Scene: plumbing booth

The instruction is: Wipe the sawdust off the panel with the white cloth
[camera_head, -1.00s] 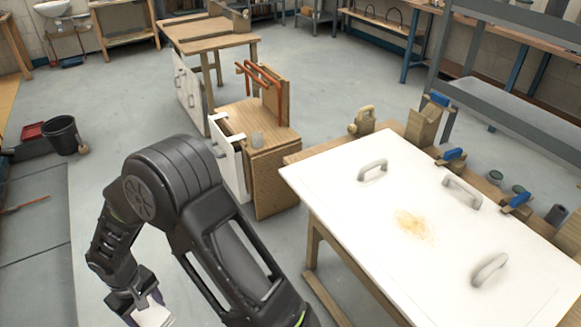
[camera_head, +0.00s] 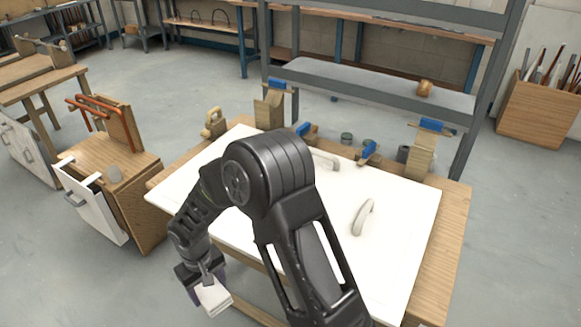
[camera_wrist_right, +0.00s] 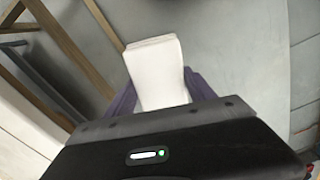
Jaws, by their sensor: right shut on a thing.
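The white panel (camera_head: 405,228) lies flat on a wooden workbench (camera_head: 455,225), with pale handles (camera_head: 363,217) on its top. My right arm crosses in front of the panel and hides its middle; no sawdust shows now. My right gripper (camera_head: 204,281) is shut on the white cloth (camera_head: 214,300), a folded pad. The cloth also shows between the fingers in the right wrist view (camera_wrist_right: 156,72), with grey floor and wooden bars behind it. In the head view, gripper and cloth appear in front of the panel's near left edge. My left gripper is out of view.
Blue-handled clamps (camera_head: 369,152) and small dark round items (camera_head: 346,138) line the bench's far side, with a wooden plane (camera_head: 213,122) at its far left corner. A wooden cabinet (camera_head: 120,185) stands left. Grey shelving (camera_head: 370,90) stands behind. Floor at front left is clear.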

